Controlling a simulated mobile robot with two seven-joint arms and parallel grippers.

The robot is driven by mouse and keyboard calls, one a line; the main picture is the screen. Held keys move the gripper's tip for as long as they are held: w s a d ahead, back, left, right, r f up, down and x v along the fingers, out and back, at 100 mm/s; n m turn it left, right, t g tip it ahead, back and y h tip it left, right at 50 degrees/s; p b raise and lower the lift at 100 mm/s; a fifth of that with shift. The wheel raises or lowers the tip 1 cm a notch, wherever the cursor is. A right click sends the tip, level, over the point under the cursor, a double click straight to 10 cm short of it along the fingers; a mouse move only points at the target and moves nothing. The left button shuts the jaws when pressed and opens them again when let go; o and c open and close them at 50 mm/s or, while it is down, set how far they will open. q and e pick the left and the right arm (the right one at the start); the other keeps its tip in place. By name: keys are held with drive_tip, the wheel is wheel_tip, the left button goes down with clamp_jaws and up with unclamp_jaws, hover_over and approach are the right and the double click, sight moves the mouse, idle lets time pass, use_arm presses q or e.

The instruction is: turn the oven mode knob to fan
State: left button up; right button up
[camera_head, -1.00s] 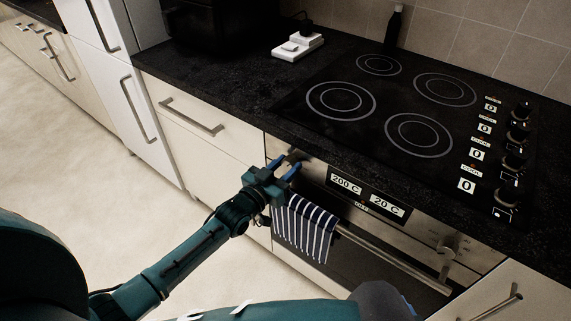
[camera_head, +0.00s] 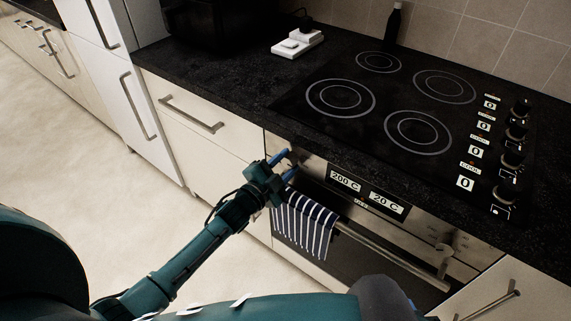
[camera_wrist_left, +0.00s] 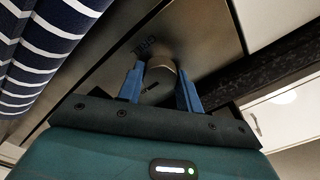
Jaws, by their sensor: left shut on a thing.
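The oven mode knob (camera_wrist_left: 159,74) is a round metal knob on the oven's steel front panel. In the left wrist view it sits between the two blue fingers of my left gripper (camera_wrist_left: 160,86), which is shut on it. In the head view my left gripper (camera_head: 283,165) is at the left end of the oven panel (camera_head: 313,168), and the knob is mostly hidden there.
A striped towel (camera_head: 304,226) hangs on the oven handle (camera_head: 385,256) just below my gripper. The displays (camera_head: 346,181) read 200 C and 20 C. Another knob (camera_head: 445,242) is at the panel's right end. The black worktop (camera_head: 250,92) edge overhangs close above.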

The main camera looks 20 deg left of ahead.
use_arm(q)
drive_tip(key=m, duration=0.3)
drive_tip(key=shift+f+b, duration=0.1)
drive_tip(key=shift+b, duration=0.25)
drive_tip(key=shift+m, duration=1.2)
drive_tip(key=shift+b, duration=0.3)
use_arm(e)
drive_tip(key=shift+w+a+f, duration=0.1)
drive_tip(key=shift+w+f, duration=0.1)
use_arm(q)
drive_tip(key=shift+m, duration=0.4)
use_arm(e)
drive_tip(key=shift+f, duration=0.1)
drive_tip(key=shift+s, duration=0.1)
use_arm(q)
drive_tip(key=o, duration=1)
use_arm(e)
drive_tip(key=shift+f, duration=0.1)
use_arm(q)
drive_tip(key=v, duration=1.3)
drive_tip(key=shift+s, duration=0.15)
